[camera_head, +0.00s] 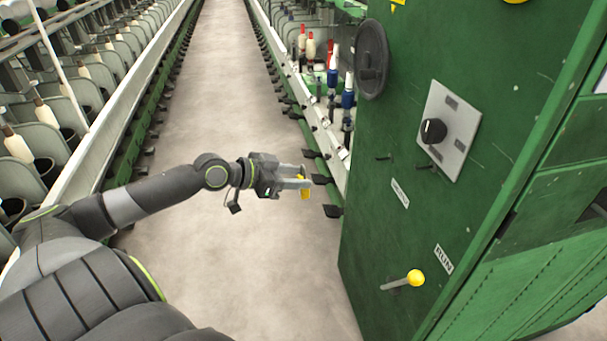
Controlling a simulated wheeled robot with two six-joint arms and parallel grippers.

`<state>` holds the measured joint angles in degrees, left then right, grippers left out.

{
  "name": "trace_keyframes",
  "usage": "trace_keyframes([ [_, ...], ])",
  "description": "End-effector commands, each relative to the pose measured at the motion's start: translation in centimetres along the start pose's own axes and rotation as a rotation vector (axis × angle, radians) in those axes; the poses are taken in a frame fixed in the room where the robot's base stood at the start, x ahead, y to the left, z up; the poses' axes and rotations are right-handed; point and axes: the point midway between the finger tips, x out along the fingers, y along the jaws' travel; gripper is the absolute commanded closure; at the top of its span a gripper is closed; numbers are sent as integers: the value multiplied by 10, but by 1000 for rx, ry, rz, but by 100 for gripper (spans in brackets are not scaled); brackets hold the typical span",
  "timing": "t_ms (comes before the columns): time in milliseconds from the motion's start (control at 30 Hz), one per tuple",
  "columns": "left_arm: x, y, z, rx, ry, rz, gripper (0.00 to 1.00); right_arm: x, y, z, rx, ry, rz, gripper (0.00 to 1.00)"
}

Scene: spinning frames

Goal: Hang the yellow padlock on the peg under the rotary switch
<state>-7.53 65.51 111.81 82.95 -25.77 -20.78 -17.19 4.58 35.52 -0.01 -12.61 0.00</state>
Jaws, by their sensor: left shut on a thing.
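My left gripper (300,184) reaches in from the left over the aisle and is shut on the yellow padlock (305,192). The padlock is small and partly hidden by the fingers; its shackle is hard to make out. The rotary switch (433,131) is a black knob on a grey plate (451,146) on the green cabinet at the right. The padlock is left of and below the pegs, apart from the cabinet. My right gripper is not in view.
Spinning frames with bobbins line both sides. The aisle floor (225,90) is clear.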

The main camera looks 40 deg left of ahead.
Motion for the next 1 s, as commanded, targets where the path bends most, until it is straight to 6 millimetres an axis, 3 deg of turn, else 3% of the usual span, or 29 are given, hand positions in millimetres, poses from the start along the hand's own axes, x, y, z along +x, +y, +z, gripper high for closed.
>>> trace_keyframes([
  [433,-27,-6,11,0,-3,0,85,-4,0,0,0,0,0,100],
  [1000,-28,-6,12,-1,0,-1,85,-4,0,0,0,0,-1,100],
])
